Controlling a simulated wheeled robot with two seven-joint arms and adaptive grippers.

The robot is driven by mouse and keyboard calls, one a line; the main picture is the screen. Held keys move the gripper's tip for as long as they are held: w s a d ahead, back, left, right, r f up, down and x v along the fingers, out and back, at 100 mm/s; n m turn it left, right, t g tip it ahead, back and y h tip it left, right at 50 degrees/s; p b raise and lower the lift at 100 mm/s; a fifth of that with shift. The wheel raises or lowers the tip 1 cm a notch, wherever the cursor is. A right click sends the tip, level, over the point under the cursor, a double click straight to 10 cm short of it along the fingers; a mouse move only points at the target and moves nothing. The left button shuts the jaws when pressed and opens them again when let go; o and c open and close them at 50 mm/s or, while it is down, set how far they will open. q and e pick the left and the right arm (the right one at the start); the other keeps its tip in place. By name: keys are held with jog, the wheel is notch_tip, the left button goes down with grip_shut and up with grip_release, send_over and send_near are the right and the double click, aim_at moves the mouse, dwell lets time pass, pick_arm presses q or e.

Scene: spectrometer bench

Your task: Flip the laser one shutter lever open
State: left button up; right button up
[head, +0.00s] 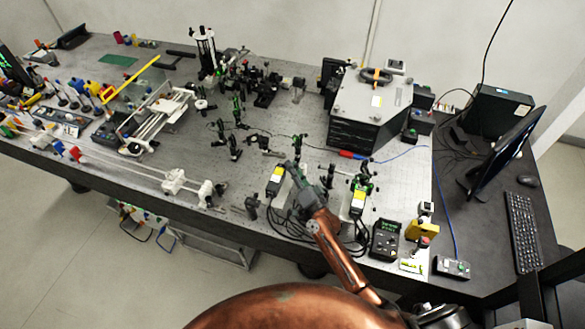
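Two small dark laser-like boxes with yellow and white labels stand near the front of the optical bench (215,160). The left box (276,181) is right beside my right gripper (291,167); the other box (358,203) is to the right of my arm. I cannot tell which is laser one. The shutter lever is too small or hidden to make out, so its position is unclear. My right gripper reaches in from the lower right; its fingers are too small to tell open from shut, or whether they touch anything. My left gripper is not in view.
Several optic mounts (236,145) stand behind the gripper. A large grey box (368,112) is at the back right. A dark controller (385,240) and a yellow block (422,230) sit at the front right. Cables lie around the gripper. A monitor (505,152) and keyboard (523,232) are far right.

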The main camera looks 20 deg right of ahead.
jog(key=shift+s+r, duration=0.25)
jog(key=shift+w+a+r, duration=0.1)
jog(key=shift+w+r, duration=0.05)
jog(key=shift+r, duration=0.15)
notch_tip(320, 180, up, 8)
jog(key=shift+r, duration=0.15)
jog(key=shift+d+r, duration=0.25)
jog(key=shift+r, duration=0.3)
jog(key=shift+o, duration=0.5)
jog(key=shift+s, duration=0.2)
